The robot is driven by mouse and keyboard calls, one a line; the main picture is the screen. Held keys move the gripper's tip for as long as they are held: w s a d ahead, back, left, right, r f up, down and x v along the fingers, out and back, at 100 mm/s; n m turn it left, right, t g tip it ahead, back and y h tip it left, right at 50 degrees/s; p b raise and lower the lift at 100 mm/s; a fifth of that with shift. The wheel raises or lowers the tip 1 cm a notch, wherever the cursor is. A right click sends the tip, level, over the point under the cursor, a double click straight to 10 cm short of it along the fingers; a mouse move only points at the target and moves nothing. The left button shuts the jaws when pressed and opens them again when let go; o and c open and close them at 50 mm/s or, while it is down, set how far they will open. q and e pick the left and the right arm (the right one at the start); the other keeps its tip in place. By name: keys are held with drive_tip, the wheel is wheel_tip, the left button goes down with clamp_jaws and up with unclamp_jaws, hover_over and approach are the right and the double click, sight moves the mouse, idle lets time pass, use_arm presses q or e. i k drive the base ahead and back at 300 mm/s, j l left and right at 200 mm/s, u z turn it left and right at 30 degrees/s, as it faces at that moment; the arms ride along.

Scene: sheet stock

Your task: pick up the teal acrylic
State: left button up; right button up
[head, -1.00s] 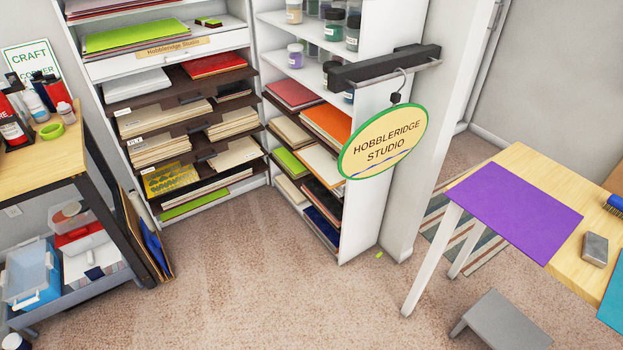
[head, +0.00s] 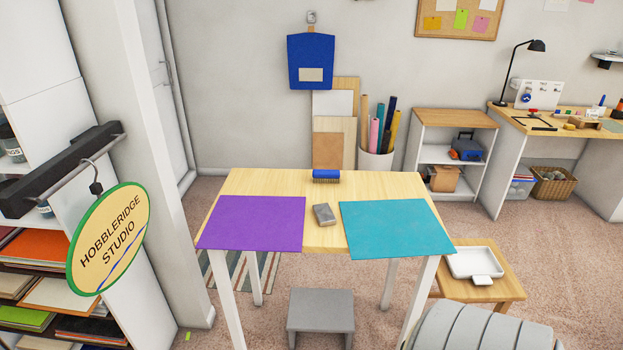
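The teal acrylic (head: 397,229) is a flat teal sheet lying on the right part of a light wooden table (head: 260,184) with white legs. Its near edge reaches the table's front edge and seems to stick out slightly past it. A purple sheet (head: 252,222) lies on the left part of the same table. A grey block (head: 324,214) lies between the two sheets. Neither of my grippers is in the head view.
A blue brush or roller (head: 326,176) lies at the table's back. A grey step stool (head: 320,314) stands in front. A low wooden stool with a white tray (head: 474,263) stands to the right. A shelf unit with a hanging oval sign (head: 108,238) is at the left.

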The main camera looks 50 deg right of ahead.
sight(375, 230)
drive_tip(key=z, duration=2.2)
